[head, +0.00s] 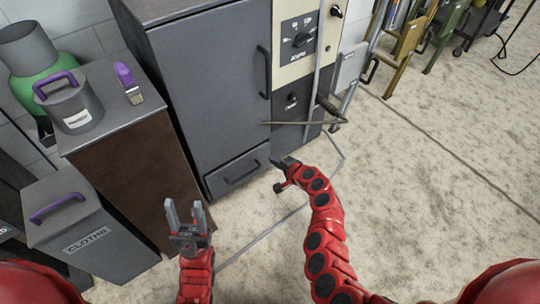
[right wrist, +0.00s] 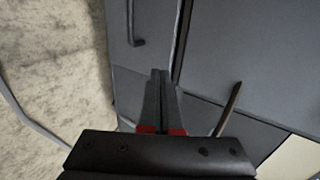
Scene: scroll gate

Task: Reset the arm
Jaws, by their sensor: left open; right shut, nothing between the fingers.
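My left gripper (head: 185,217) is in the lower left of the head view, fingers pointing up and apart, with nothing between them. It is in front of the brown side cabinet. My right gripper (head: 279,163) is near the middle of the head view, in front of the lower edge of the tall grey cabinet (head: 208,85). In the right wrist view its two fingers (right wrist: 160,75) are together and empty, pointing toward a grey cabinet face. I cannot tell whether they touch it.
A bin labelled CLOTHS (head: 90,243) stands at the lower left. A brown cabinet (head: 133,175) carries a grey canister (head: 73,108) and a purple-handled brush (head: 128,82). A thin rod (head: 295,123) sticks out by the grey cabinet.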

